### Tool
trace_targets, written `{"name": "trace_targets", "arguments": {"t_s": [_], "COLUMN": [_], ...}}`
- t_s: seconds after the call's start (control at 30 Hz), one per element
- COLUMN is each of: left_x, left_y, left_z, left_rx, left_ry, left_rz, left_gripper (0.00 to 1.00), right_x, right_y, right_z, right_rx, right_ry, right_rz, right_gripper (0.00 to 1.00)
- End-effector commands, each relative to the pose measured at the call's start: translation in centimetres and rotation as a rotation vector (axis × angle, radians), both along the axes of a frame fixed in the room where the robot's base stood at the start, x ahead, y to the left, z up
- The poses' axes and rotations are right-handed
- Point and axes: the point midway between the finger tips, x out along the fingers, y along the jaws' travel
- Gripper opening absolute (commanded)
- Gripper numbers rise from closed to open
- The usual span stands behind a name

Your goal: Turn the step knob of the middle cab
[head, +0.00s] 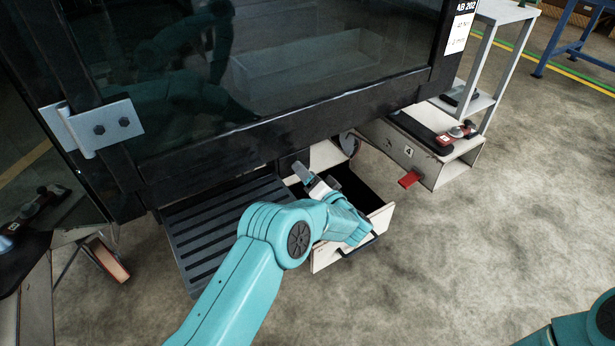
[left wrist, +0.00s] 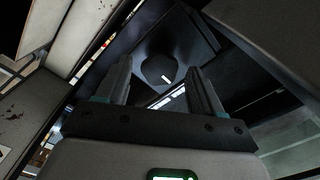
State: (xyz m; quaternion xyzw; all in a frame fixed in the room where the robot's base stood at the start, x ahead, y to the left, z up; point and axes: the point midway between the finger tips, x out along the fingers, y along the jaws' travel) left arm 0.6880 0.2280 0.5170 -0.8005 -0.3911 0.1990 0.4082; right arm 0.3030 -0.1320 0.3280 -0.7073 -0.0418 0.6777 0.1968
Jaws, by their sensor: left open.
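The middle cab (head: 285,125) fills the upper part of the head view, a black frame with dark glass. A black slatted step (head: 215,225) sticks out under its lower edge. The step knob (left wrist: 158,68) shows in the left wrist view as a dark round knob with a short white mark, on a dark plate under the cab. My left gripper (head: 306,177) reaches under the cab's edge beside the step. In the left wrist view my left gripper (left wrist: 161,66) is open, one finger on each side of the knob in the picture. I cannot tell whether they touch it. My arm hides the knob in the head view.
A pale open box (head: 382,218) with a dark inside sits under the cab, behind my left wrist. A neighbouring unit marked 4 (head: 428,165) with a red tab (head: 409,179) stands to the right.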

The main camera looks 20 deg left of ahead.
Motion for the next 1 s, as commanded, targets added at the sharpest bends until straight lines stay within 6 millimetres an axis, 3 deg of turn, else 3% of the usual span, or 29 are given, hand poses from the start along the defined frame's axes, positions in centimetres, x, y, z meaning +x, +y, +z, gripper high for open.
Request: {"name": "trace_targets", "arguments": {"t_s": [0.17,0.33,0.67,1.0], "left_x": [-0.01,-0.02,-0.05,-0.04], "left_y": [-0.02,-0.05,-0.06,-0.07], "left_z": [0.03,0.02,0.00,0.01], "left_rx": [0.000,0.000,-0.025,-0.161], "left_ry": [0.000,0.000,-0.032,-0.207], "left_rz": [0.000,0.000,0.000,0.000], "left_gripper": [0.64,0.10,0.11,0.11], "right_x": [0.01,0.00,0.00,0.05], "right_y": [0.00,0.00,0.00,-0.05], "right_z": [0.03,0.03,-0.03,-0.30], "right_rx": [0.000,0.000,0.000,0.000], "right_ry": [0.000,0.000,0.000,-0.002], "right_rz": [0.000,0.000,0.000,-0.002], "right_gripper": [0.43,0.43,0.43,0.43]}}
